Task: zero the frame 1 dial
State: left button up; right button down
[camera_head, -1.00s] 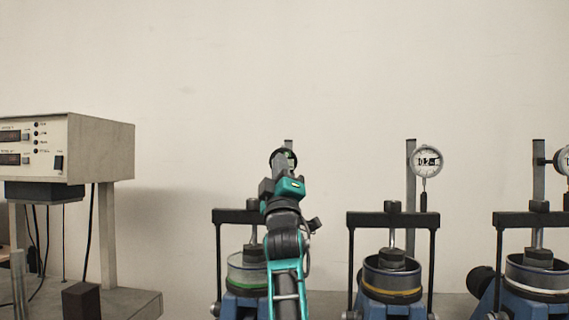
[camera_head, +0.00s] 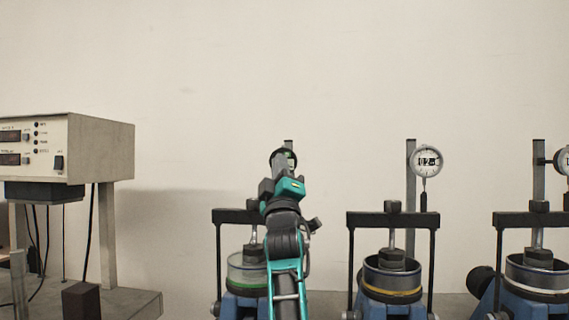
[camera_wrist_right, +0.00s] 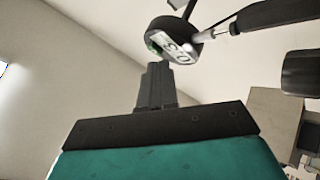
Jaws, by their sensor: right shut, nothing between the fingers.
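The leftmost frame (camera_head: 222,217), with a dark crossbar and a glass-walled cell with a green band, stands partly behind my right arm. Its dial (camera_head: 281,156) is mostly hidden behind my right gripper (camera_head: 281,162) in the head view. In the right wrist view the dial (camera_wrist_right: 175,39) shows tilted, with its face and a small green spot at its left rim. My right gripper (camera_wrist_right: 155,68) is shut and empty, its fingertips close below the dial's face; I cannot tell whether they touch it. My left gripper is not in view.
A middle frame (camera_head: 392,220) with a yellow-banded cell and its own dial (camera_head: 427,161) stands to the right, and another frame (camera_head: 540,219) at the right edge. A beige instrument box (camera_head: 100,148) stands on the left. The wall above is clear.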

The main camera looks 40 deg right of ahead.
jog(key=shift+d, duration=0.1)
dwell(0.3)
jog(key=shift+w+d, duration=0.25)
jog(key=shift+d+r, duration=0.35)
jog(key=shift+r, duration=0.15)
dwell(1.1)
jog(key=shift+a+f, duration=0.1)
jog(key=shift+f, duration=0.25)
jog(key=shift+a, duration=0.1)
jog(key=s+a, duration=0.3)
jog(key=a, duration=0.1)
jog(key=shift+s+a+f+p, duration=0.2)
jog(key=shift+s+a+p, duration=0.15)
jog(key=shift+p, duration=0.05)
